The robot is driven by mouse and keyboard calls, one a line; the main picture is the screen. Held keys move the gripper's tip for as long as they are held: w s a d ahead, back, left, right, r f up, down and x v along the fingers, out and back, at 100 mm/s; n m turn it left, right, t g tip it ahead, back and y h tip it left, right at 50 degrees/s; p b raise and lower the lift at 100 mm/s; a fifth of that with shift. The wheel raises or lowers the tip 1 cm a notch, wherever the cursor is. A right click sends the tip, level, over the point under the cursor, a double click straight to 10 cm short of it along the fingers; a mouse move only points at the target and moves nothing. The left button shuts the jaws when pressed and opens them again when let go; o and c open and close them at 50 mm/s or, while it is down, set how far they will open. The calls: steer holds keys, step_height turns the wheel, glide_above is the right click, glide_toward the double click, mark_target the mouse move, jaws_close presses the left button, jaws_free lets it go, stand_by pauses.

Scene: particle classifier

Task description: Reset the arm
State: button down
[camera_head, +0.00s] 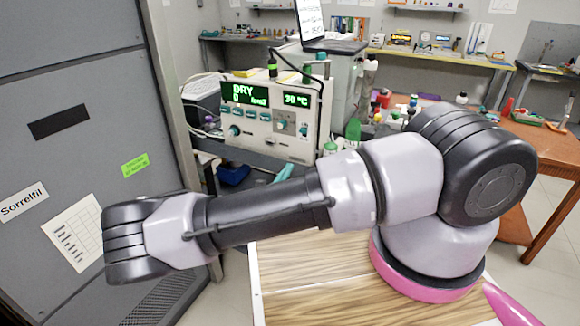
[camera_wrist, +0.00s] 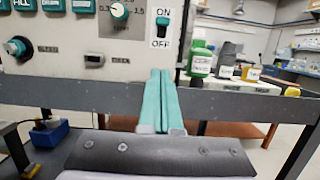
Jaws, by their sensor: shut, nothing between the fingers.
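My arm reaches across the head view from its base at the right to the far left. My gripper (camera_wrist: 162,127) shows in the wrist view with its two teal fingers pressed together and nothing between them. It points toward the beige instrument's front panel (camera_wrist: 90,48), near the ON/OFF switch (camera_wrist: 163,32). I cannot tell whether the fingertips touch the panel. In the head view the instrument (camera_head: 262,140) stands behind my arm with green displays reading "DRY" and "30 °C". A bit of teal finger (camera_head: 283,173) shows just above my arm there.
A grey cabinet (camera_head: 75,95) stands close at the left, near my elbow. A dark bench edge (camera_wrist: 230,96) runs below the instrument. Bottles, including a green one (camera_wrist: 199,60), stand right of the panel. A brown table (camera_head: 545,147) with small items is at the right.

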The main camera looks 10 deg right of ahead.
steer(key=s+d+r+m+g+h, duration=0.35)
steer(key=d+m+g, duration=0.25)
steer(key=m+g, duration=0.5)
steer(key=s+d+r+m+y, duration=0.1)
steer(key=s+r+m+y, duration=0.5)
steer(key=r, duration=0.7)
steer(key=s+d+r+m+t+y, duration=0.1)
steer(key=s+r+m+y, duration=0.4)
steer(key=r, duration=0.9)
steer(key=s+d+r+m+y, duration=0.3)
steer(key=s+r+m+y, duration=0.3)
steer(key=r+m, duration=0.5)
step_height(320, 180, up, 3)
steer(key=shift+s+r+y, duration=0.15)
steer(key=shift+s+y, duration=0.2)
steer(key=shift+s, duration=0.15)
